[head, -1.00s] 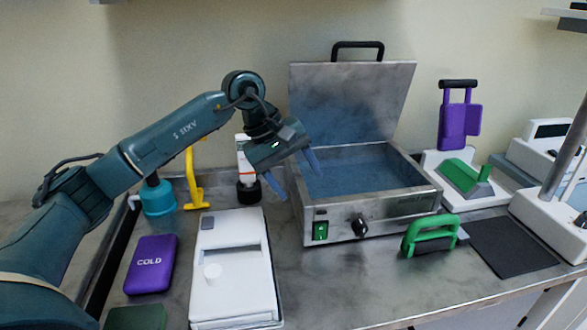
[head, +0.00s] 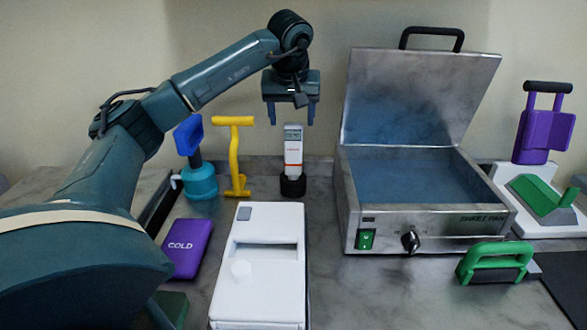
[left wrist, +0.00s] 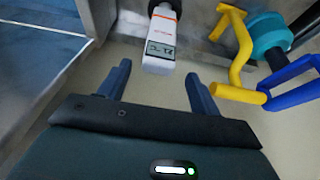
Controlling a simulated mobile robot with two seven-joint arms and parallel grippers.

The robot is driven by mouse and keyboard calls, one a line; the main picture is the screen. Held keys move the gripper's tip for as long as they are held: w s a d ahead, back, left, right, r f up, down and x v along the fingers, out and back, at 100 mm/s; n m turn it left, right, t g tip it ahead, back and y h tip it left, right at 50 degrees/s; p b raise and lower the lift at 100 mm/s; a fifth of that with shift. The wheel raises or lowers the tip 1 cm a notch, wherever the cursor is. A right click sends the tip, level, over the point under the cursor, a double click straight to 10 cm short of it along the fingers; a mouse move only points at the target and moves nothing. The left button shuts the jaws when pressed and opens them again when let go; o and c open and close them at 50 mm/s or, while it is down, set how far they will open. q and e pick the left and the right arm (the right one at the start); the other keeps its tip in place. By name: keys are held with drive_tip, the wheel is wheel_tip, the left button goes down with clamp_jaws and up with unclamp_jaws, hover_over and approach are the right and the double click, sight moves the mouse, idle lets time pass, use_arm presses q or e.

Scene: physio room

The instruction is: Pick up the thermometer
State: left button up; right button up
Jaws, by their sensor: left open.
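The thermometer (head: 293,150) is a white, slim device with a grey display and an orange band. It stands upright in a black round holder (head: 292,186) at the back of the counter. It also shows in the left wrist view (left wrist: 160,42), just beyond the fingertips and between their lines. My left gripper (head: 291,117) is open and empty, pointing down directly above the thermometer's top. In the left wrist view my left gripper (left wrist: 159,80) has its two blue fingers spread apart. My right gripper is not in view.
An open steel pan unit (head: 430,205) stands close to the right. A yellow tool (head: 234,155) and a teal-based blue item (head: 200,182) stand to the left. A white box (head: 260,285), a purple COLD pack (head: 186,248) and a green-handled tool (head: 495,262) lie in front.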

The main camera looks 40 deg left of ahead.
sight(293, 124)
use_arm(q)
drive_tip(key=x, duration=0.5)
drive_tip(key=shift+w+d+f, duration=0.1)
drive_tip(key=shift+d+f, duration=0.05)
drive_tip(key=shift+c, duration=0.2)
clamp_jaws()
idle(0.3)
